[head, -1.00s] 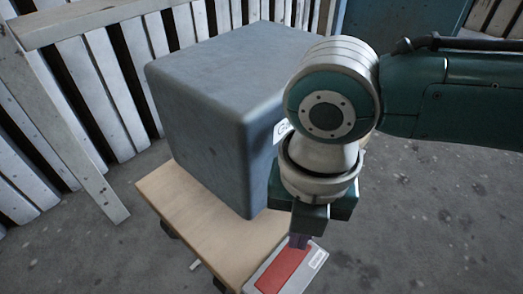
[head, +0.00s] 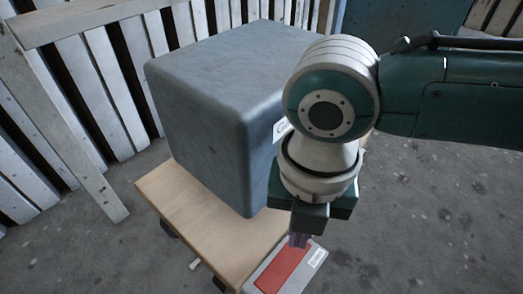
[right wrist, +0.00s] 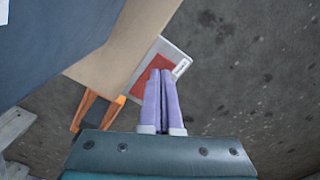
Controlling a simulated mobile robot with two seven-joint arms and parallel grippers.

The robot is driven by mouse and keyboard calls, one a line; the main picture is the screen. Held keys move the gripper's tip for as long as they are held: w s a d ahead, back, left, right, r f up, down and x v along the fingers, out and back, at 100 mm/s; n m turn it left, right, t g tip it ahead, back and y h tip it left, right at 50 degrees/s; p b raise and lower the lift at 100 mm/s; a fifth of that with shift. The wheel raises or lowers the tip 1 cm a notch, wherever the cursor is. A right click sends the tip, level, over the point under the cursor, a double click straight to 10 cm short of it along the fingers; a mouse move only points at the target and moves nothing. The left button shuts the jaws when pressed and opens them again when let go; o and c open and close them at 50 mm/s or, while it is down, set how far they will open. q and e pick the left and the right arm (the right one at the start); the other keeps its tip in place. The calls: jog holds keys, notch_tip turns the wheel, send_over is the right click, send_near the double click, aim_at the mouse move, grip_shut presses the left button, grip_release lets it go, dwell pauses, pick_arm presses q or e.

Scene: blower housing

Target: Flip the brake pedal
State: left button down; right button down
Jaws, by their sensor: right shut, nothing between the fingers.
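A red pad set in a light grey plate (head: 285,270) sits at the near edge of the wooden platform; it looks like the brake pedal. It also shows in the right wrist view (right wrist: 160,65), partly hidden behind my fingers. My right gripper (head: 299,240) points down with its purple fingers shut and empty, the tips over the far end of the red pad. In the right wrist view the closed fingertips (right wrist: 160,73) overlap the pad. I cannot tell whether they touch it. My left gripper is not in view.
A large grey-blue box (head: 205,110) stands on the wooden platform (head: 185,205), close to my right wrist. An orange frame with a dark centre (right wrist: 95,108) shows beside the platform. White slatted panels (head: 85,110) stand behind. The concrete floor (head: 430,220) at right is clear.

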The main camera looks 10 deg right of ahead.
jog(key=shift+f+b, duration=0.45)
jog(key=shift+f, duration=0.6)
dwell(0.4)
notch_tip(320, 180, up, 2)
jog(key=p, duration=0.2)
jog(key=shift+r+p, duration=0.25)
jog(key=shift+p, duration=0.1)
notch_tip(320, 180, up, 5)
jog(key=p, duration=0.5)
jog(key=shift+f, duration=0.25)
